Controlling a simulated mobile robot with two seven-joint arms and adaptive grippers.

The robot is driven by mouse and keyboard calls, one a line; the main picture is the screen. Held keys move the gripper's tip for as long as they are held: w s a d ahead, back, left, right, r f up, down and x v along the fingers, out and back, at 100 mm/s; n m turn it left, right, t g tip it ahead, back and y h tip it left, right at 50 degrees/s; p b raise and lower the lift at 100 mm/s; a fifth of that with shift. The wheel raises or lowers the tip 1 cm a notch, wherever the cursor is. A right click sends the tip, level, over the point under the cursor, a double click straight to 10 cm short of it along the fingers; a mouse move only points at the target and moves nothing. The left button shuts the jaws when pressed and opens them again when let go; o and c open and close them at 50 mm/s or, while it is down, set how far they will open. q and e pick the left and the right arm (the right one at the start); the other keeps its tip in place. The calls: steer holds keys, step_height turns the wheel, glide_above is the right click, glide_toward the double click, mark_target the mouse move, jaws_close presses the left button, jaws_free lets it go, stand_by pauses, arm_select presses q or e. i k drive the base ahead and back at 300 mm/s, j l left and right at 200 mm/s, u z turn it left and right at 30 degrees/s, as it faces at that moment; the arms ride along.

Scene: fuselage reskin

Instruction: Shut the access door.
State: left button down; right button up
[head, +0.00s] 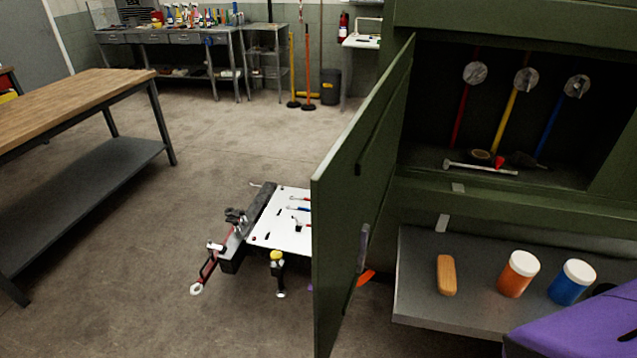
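The access door (352,180) is a dark green panel standing wide open. It swings out toward me from the left side of the opening in the green fuselage structure (500,205).
A grey shelf (420,290) below the bay holds a wooden block (446,275), an orange jar (518,274) and a blue jar (572,282). A purple shape (580,328) fills the lower right corner. A white-topped tool cart (283,220) stands left of the door, partly hidden.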

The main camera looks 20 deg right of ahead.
mark_target(349, 189)
steer(key=i+j+z, duration=0.1)
steer(key=j+z, duration=0.35)
steer(key=j, duration=0.5)
steer(key=z, duration=1.25)
